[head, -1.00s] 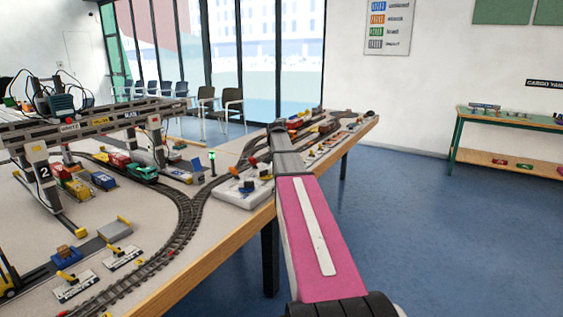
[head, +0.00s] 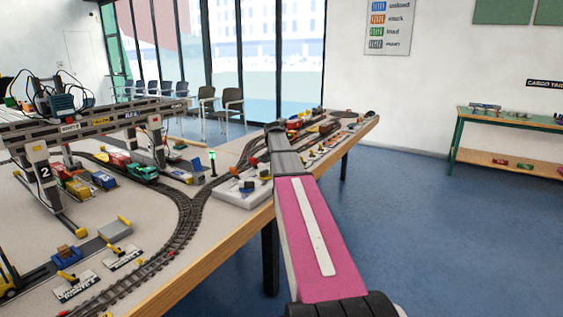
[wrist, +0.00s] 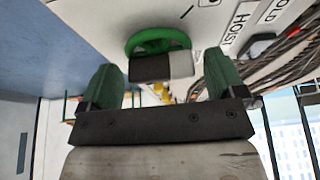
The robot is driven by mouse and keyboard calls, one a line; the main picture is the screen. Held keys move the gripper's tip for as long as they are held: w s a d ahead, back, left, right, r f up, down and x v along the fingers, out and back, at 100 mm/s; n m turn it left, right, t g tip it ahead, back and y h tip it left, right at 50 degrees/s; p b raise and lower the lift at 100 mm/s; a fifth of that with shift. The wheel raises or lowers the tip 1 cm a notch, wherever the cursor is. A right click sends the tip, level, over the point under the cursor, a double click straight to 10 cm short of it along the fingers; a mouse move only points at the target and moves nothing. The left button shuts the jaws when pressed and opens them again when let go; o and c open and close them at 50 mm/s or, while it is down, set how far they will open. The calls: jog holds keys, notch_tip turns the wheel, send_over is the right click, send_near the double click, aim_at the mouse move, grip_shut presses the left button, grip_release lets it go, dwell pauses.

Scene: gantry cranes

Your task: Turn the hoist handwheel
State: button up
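No contact with the wheel is visible. In the head view my pink and grey arm reaches over the table edge, and the gripper's fingers and the handwheel cannot be made out.
A white control box (head: 240,194) with small knobs sits on the table left of my arm. Curved toy track (head: 183,222) and a gantry crane (head: 85,125) fill the table's left side. Floor on the right is clear.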

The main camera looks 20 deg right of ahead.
jog(key=shift+r, duration=0.15)
jog(key=v, duration=1)
jog(key=shift+a+r, duration=0.2)
jog(key=shift+s, duration=0.1)
jog(key=shift+d, duration=0.1)
jog(key=c, duration=0.9)
jog(key=shift+d+n, duration=0.2)
jog(key=shift+n, duration=0.3)
jog(key=shift+c, duration=0.5)
jog(key=d+n+y, duration=0.6)
jog(key=n, duration=1.1)
jog(key=shift+t, duration=0.4)
jog(key=x, duration=1)
jog(key=shift+s+a+f, duration=0.1)
jog(key=shift+s+a, duration=0.1)
jog(key=shift+a, duration=0.15)
